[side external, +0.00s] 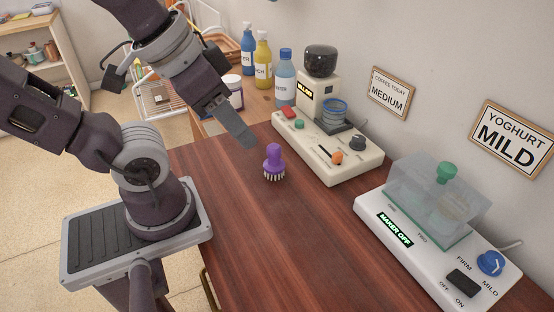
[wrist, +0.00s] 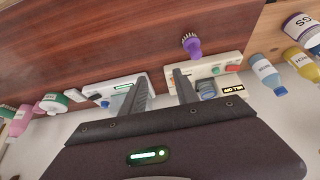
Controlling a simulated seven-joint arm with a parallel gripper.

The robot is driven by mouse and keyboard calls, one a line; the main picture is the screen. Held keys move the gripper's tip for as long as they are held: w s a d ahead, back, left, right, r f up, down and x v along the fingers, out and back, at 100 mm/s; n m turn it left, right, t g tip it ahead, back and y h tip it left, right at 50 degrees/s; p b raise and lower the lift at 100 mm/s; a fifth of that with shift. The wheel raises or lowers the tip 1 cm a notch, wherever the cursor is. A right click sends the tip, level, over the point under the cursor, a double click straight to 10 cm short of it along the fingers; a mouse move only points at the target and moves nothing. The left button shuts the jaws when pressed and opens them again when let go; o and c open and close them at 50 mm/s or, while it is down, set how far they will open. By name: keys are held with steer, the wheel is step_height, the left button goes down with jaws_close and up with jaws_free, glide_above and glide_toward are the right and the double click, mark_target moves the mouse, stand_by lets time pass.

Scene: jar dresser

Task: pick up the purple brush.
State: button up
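The purple brush (side external: 273,160) stands upright on the dark brown dresser top (side external: 300,230), handle up and pale bristles down. It also shows in the wrist view (wrist: 192,46), beyond the fingertips and a little to the right of the gap between them. My gripper (side external: 246,139) is above the dresser top, up and to the left of the brush in the side view, and apart from it. In the wrist view my gripper (wrist: 161,76) has its two fingers spread, with nothing held between them.
A coffee machine (side external: 330,152) stands close behind the brush to the right. A yoghurt maker (side external: 415,243) with a clear cover is at the right. Several bottles (side external: 263,62) and a white jar (side external: 234,92) stand at the back. The dresser top in front of the brush is clear.

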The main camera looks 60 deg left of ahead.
stand_by(0.4)
steer(key=o, duration=0.8)
steer(key=shift+c, duration=0.2)
steer(key=m+g, duration=0.6)
steer(key=m, duration=1.4)
glide_above(274, 162)
steer(key=a, duration=0.1)
steer(key=f, duration=1.2)
steer(key=shift+w+a+f, duration=0.1)
steer(key=shift+w+f, duration=0.1)
steer(key=shift+f, duration=0.2)
steer(key=shift+m, duration=0.3)
steer(key=f, duration=0.7)
steer(key=shift+w+a+f, duration=0.1)
steer(key=shift+w+f, duration=0.05)
steer(key=shift+w, duration=0.05)
